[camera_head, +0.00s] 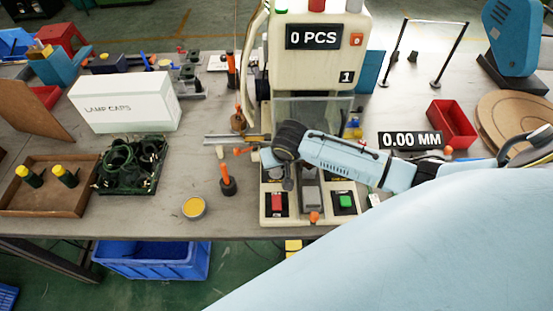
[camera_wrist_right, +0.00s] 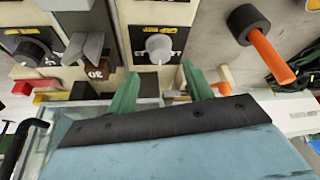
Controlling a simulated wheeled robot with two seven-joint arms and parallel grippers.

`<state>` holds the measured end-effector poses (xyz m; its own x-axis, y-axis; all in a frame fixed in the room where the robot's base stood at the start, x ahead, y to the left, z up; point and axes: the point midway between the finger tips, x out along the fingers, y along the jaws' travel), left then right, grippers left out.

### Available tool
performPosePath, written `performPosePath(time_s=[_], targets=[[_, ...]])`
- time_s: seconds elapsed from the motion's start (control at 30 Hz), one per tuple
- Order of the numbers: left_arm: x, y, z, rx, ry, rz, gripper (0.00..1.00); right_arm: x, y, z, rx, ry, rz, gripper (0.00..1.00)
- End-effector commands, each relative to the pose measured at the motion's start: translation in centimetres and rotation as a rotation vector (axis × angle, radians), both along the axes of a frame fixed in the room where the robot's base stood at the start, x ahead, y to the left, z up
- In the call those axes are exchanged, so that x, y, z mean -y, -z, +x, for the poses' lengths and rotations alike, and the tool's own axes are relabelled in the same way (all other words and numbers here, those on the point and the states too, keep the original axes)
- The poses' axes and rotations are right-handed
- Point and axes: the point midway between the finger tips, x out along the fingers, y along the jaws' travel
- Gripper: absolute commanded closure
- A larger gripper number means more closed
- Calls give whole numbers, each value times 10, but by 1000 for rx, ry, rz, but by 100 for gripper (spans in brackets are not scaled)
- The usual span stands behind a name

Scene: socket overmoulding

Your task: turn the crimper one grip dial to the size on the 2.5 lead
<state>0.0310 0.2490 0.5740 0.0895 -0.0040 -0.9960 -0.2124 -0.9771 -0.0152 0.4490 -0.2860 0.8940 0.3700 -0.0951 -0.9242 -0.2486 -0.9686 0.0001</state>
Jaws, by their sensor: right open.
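The crimper (camera_head: 318,75) is a cream machine at the table's middle, with a "0 PCS" display. A darker dial (camera_wrist_right: 32,52) with a similar plate is at the left; I cannot tell which is grip one. My right gripper (camera_wrist_right: 160,72) is open, its two green fingers on either side of the grey dial in the picture; contact is not visible. The lead's size marking is not readable.
Red (camera_head: 277,203) and green (camera_head: 345,201) buttons are at the crimper's front. An orange-handled tool (camera_head: 226,181) stands left of it, also in the wrist view (camera_wrist_right: 268,50). A yellow-filled tin (camera_head: 194,208) is near the front edge. A grey lever (camera_wrist_right: 88,46) stands between the dials.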

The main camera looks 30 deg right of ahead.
Motion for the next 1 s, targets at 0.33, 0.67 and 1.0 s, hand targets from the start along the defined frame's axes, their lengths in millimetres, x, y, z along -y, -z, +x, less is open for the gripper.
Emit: performPosePath(time_s=[0.33, 0.67, 1.0], targets=[[0, 11, 0, 0, 0, 0, 64, 4, 46, 18, 0, -1, 0, 49], [0, 12, 1, 1, 0, 0, 64, 5, 52, 21, 1, -2, 0, 49], [0, 12, 1, 2, 0, 0, 64, 5, 52, 21, 1, -1, 0, 82]])
